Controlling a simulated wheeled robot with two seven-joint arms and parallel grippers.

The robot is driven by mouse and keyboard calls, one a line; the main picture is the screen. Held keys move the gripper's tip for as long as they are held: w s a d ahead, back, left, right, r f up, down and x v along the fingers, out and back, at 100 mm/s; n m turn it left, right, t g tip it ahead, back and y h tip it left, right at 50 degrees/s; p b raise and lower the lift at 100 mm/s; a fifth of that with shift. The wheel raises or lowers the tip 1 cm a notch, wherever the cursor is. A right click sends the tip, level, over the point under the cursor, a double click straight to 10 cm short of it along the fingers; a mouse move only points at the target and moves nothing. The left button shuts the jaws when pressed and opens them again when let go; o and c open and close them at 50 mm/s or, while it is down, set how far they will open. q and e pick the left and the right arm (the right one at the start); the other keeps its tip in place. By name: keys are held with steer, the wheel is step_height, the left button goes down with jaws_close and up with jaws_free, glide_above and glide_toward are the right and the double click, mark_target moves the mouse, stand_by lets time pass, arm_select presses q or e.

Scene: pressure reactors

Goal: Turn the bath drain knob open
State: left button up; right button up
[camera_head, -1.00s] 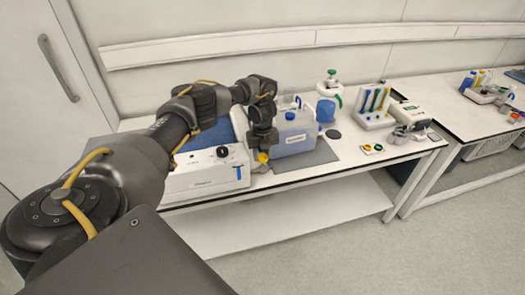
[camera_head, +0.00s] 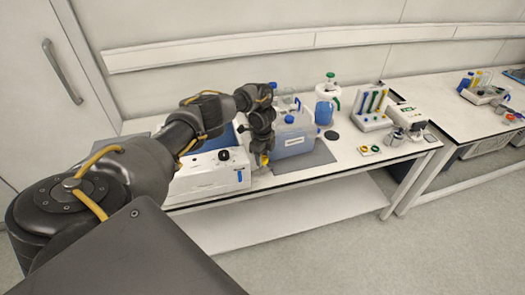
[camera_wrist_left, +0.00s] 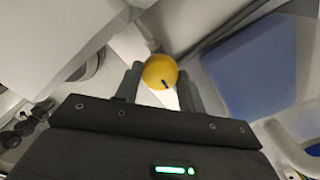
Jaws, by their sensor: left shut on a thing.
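The yellow round drain knob (camera_head: 265,160) sits low at the front of the bench, between the white control unit and the blue-tinted container. In the left wrist view the knob (camera_wrist_left: 160,71) has a short dark mark near its lower middle. My left gripper (camera_head: 262,158) points down at the bench front and is shut on the knob. In the wrist view its two dark fingers (camera_wrist_left: 161,85) stand on either side of the knob. The drain fitting behind the knob is mostly hidden. My right gripper is in neither view.
The white control unit (camera_head: 205,180) with a black dial stands close left of the gripper. The translucent blue container (camera_head: 293,142) stands close right on a grey mat (camera_head: 318,157). Bottles, a tube rack (camera_head: 373,122) and small coloured parts lie farther right.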

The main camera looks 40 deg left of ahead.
arm_select(q)
steer(key=shift+a+n, duration=0.1)
steer(key=shift+n, duration=0.2)
steer(key=o, duration=1)
steer(key=shift+c, duration=0.2)
step_height(320, 180, up, 3)
steer(key=shift+f, duration=0.1)
step_height(320, 180, up, 8)
steer(key=p, duration=0.3)
